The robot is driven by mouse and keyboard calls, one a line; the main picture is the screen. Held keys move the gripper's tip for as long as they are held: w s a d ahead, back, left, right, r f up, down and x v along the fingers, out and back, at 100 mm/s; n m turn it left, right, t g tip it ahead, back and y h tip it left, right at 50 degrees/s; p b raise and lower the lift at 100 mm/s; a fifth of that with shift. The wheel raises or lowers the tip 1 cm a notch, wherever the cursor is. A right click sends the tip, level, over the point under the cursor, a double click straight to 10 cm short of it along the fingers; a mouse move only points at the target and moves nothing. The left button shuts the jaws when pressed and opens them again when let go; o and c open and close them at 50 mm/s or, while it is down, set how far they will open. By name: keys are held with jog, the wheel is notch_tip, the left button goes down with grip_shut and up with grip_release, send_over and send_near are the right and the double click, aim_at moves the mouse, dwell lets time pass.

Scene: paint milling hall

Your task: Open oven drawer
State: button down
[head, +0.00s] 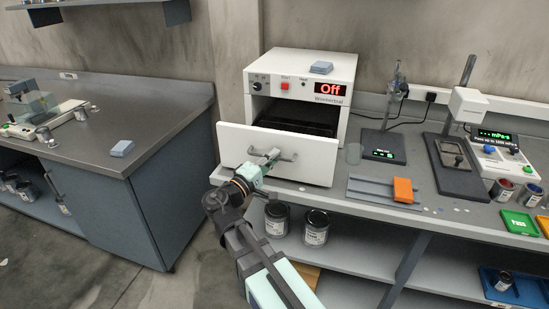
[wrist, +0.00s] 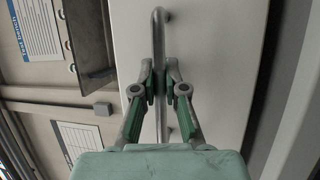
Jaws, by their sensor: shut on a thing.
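The white oven (head: 301,85) stands on the bench in the head view, with a red "Off" display and a red button on its top panel. Its drawer (head: 235,144) is pulled out toward me, with a gap behind its front where a dark interior shows. My gripper (head: 272,155) is at the drawer's metal handle (head: 289,156). In the wrist view my gripper (wrist: 160,85) has both fingers closed around the bar handle (wrist: 158,38), against the pale drawer front (wrist: 215,60).
A blue block (head: 321,67) lies on top of the oven. To the right are a blue-grey tray with an orange block (head: 403,190), a stand (head: 458,165) and small cans. Paint cans (head: 316,227) stand on the shelf below. A separate bench (head: 110,120) is at left.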

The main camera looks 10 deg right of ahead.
jog(key=c, duration=1.5)
grip_release()
jog(key=v, duration=1.2)
